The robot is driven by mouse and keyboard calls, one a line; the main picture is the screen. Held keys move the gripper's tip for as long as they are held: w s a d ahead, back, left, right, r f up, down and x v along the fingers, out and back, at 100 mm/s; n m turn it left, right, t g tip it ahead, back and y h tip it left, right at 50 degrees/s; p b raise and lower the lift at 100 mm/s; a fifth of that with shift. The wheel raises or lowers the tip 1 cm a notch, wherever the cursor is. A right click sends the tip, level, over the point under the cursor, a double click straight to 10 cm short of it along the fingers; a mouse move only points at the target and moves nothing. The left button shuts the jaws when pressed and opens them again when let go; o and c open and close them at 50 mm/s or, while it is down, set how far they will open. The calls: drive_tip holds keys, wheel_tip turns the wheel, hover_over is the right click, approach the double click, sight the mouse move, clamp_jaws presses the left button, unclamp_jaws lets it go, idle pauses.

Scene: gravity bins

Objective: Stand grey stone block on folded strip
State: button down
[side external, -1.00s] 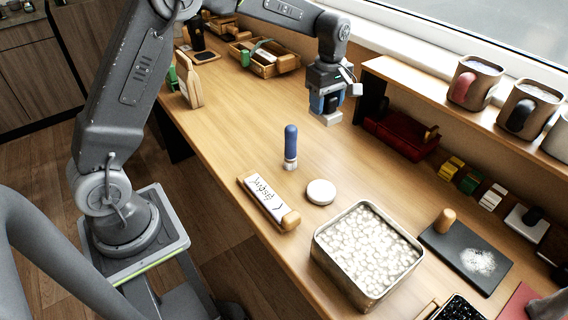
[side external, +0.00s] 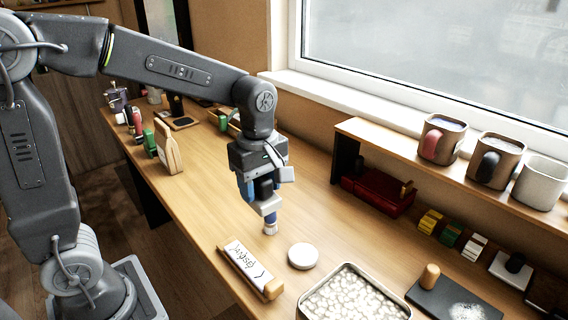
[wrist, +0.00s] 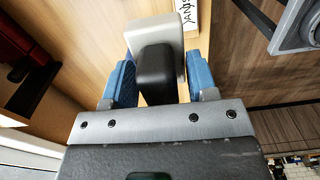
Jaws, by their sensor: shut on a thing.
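My gripper (side external: 260,190) is shut on a black upper part (wrist: 155,75) of a pale grey block (side external: 267,205). In the wrist view the blue finger pads flank the black part, and the block (wrist: 155,33) shows beyond it. I take this as the grey stone block. It hangs above the table, over or in front of a blue-handled upright tool (side external: 270,218), mostly hidden. A white strip with black writing (side external: 247,262) lies in a wooden holder just in front; it also shows in the wrist view (wrist: 190,12). I cannot tell whether it is folded.
A round white disc (side external: 303,256) lies right of the strip. A tin of pale pebbles (side external: 345,272) stands at the front. A dark slab (side external: 450,300) with a wooden knob is at right. Mugs (side external: 441,139) stand on the shelf. The table behind the gripper is partly clear.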

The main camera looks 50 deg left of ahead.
drive_tip(key=s+f, duration=0.4)
drive_tip(key=f, duration=0.3)
drive_tip(key=shift+s+d, duration=0.35)
drive_tip(key=shift+f, duration=0.1)
drive_tip(key=shift+f, duration=2.9)
drive_tip(key=shift+f, duration=0.55)
drive_tip(key=shift+c, duration=1.7)
unclamp_jaws()
